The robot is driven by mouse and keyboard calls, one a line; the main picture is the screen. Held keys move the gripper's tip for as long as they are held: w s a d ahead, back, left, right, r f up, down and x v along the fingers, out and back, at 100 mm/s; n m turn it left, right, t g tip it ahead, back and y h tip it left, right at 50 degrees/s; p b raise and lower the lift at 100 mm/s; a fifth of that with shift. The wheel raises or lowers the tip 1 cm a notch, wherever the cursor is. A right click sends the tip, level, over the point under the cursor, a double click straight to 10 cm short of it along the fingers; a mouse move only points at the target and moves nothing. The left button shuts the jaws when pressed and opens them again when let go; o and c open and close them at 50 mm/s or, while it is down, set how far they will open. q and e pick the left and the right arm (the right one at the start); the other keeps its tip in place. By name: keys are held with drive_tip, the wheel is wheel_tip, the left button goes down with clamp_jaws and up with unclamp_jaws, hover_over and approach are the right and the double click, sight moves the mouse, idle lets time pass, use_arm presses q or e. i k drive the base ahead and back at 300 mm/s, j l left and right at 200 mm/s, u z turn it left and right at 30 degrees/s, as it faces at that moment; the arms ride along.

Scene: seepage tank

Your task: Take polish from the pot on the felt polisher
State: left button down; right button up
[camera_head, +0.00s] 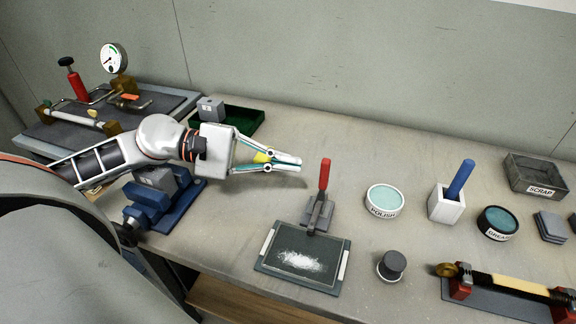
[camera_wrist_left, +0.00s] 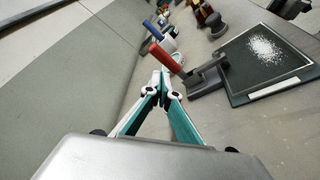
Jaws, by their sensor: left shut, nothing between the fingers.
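The polish pot (camera_head: 384,198), a round white pot labelled POLISH with pale teal content, stands open on the bench. A dark grey knobbed piece (camera_head: 392,264), which looks like the felt polisher, stands upright in front of it. My left gripper (camera_head: 299,164) is shut and empty above the bench, left of the pot and apart from it. Its closed fingertips show in the left wrist view (camera_wrist_left: 162,76), close in the picture to a red-handled clamp (camera_wrist_left: 165,57). My right gripper is not in view.
The red-handled clamp (camera_head: 324,180) stands at a dark plate (camera_head: 275,264) with white powder, between my gripper and the pot. A white holder (camera_head: 445,206) with a blue handle and a grease pot (camera_head: 497,223) stand right. A blue vise (camera_head: 150,206) lies below my arm.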

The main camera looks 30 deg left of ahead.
sight(390, 270)
drive_tip(key=k+j, duration=0.15)
drive_tip(key=k+l, duration=0.8)
